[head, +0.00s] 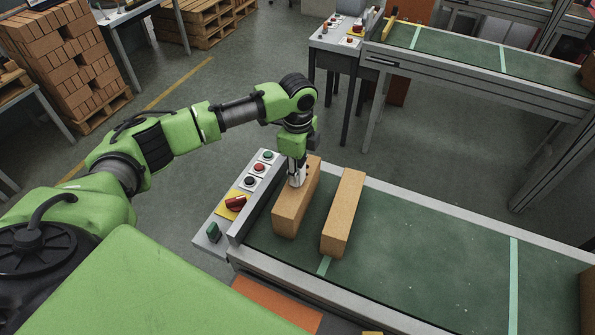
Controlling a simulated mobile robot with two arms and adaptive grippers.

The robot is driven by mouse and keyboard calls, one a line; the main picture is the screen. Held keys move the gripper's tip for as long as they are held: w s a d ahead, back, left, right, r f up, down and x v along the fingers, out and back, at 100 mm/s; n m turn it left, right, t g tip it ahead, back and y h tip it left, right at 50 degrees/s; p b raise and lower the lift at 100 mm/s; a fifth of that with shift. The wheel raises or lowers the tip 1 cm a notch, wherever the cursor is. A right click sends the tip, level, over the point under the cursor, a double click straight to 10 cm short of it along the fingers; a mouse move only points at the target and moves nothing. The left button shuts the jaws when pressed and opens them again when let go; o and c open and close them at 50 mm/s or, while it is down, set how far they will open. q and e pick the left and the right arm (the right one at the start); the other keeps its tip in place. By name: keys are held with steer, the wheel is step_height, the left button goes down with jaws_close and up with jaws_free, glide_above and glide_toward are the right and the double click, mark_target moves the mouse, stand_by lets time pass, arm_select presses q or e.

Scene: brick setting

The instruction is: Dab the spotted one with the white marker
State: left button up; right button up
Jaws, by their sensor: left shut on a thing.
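Two tan bricks lie side by side on the green conveyor belt, a left brick (286,214) and a right brick (342,216), with a narrow gap between them. My left gripper (297,178) points down at the left brick's upper face. It is shut on a small whitish thing that looks like the white marker (296,181). Whether its tip touches the brick is too small to tell. I cannot make out clear spots on either brick. Part of the left brick's far end is hidden behind the gripper. My right gripper is out of view.
The belt (430,255) is clear right of the bricks up to another brick (587,300) at the right edge. A control panel with buttons and a red switch (236,203) borders the belt's left end. A second conveyor (460,55) stands behind.

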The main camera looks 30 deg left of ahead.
arm_select(q)
steer(key=shift+s, duration=0.1)
step_height(320, 180, up, 3)
steer(key=p, duration=0.3)
steer(key=shift+r+p, duration=0.65)
steer(key=shift+r, duration=1.35)
